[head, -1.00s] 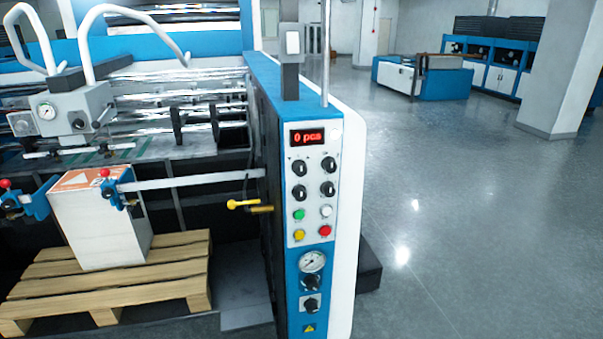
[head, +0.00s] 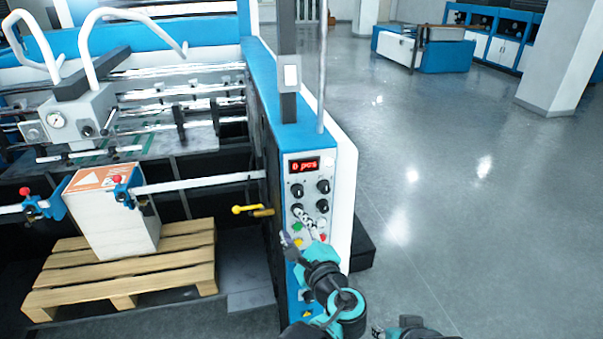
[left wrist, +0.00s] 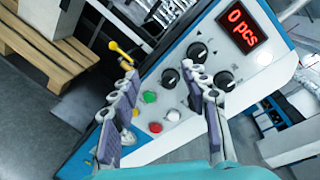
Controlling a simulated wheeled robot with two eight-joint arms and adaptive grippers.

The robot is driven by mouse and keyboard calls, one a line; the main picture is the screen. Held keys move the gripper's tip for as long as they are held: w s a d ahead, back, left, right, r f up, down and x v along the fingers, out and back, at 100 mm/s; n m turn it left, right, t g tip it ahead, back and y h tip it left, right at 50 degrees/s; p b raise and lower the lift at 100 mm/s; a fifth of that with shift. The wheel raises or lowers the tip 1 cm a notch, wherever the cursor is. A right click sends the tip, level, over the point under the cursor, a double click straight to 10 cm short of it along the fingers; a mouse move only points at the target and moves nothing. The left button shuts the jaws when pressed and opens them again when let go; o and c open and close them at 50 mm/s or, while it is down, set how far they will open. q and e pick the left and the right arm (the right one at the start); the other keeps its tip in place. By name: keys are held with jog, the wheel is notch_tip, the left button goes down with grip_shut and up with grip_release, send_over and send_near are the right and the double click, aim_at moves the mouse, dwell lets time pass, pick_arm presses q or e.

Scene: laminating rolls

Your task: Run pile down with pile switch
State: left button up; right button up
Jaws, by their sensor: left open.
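The control panel (head: 311,178) at the end of the blue machine has a red "0 pcs" display (head: 304,164), black rotary knobs (head: 323,187) and coloured buttons. I cannot read which knob is the pile switch. The pile (head: 122,225), a white block with an orange-marked top, stands on a wooden pallet (head: 150,283). My left gripper (head: 298,232) is open in front of the lower buttons. In the left wrist view its spread fingers (left wrist: 162,75) frame knobs and the green button (left wrist: 150,96). My right gripper (head: 395,328) is partly visible at the bottom edge.
A yellow lever (head: 250,209) sticks out left of the panel. A metal bar (head: 200,184) runs above the pallet. The grey floor (head: 440,230) to the right is clear, with a blue and white cabinet (head: 425,52) farther back.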

aim_at(299, 195)
pick_arm(q)
jog(key=d+r+m+t, duration=0.2)
jog(key=d+r, duration=0.1)
jog(key=d, duration=0.1)
jog(key=x, duration=0.8)
jog(key=shift+p, duration=0.35)
jog(key=shift+s, duration=0.1)
grip_shut()
